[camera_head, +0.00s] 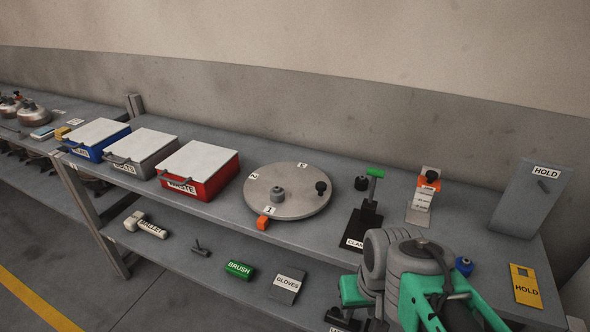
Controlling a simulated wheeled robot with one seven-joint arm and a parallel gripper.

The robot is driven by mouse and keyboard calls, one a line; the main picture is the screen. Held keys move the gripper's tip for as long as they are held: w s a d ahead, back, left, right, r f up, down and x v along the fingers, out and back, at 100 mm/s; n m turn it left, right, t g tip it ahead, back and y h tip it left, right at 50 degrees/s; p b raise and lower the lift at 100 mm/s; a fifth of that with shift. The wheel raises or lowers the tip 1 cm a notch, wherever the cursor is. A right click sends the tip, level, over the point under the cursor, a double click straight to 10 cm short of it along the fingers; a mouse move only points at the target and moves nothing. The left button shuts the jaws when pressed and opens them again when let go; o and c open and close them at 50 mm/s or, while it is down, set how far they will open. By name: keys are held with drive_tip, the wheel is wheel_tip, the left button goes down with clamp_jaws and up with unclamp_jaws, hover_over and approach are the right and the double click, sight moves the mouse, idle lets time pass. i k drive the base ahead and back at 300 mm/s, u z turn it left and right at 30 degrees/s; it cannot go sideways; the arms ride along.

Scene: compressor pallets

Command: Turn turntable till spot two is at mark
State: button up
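The turntable is a round grey disc (300,206) lying flat on the bench, with a grey hub (277,194) near its middle. White labels sit near its rim: spot 1 (270,211) at the front, spot 2 (253,177) at the left and spot 3 (302,165) at the back. A black knob (321,187) stands near the right rim. The orange mark (262,223) is at the front edge, close to spot 1. My arm is at the lower right, apart from the turntable; I cannot make out the fingers of my gripper.
Left of the turntable stand a red waste box (203,176), a grey box (141,152) and a blue box (97,138). Right of it are a black clamp with a green handle (375,172) and an orange-topped tag stand (424,195). A lower shelf holds a brush (240,269) and gloves (286,285).

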sight(308, 190)
drive_tip(key=u, duration=0.9)
drive_tip(key=i, duration=0.85)
drive_tip(key=u, duration=0.95)
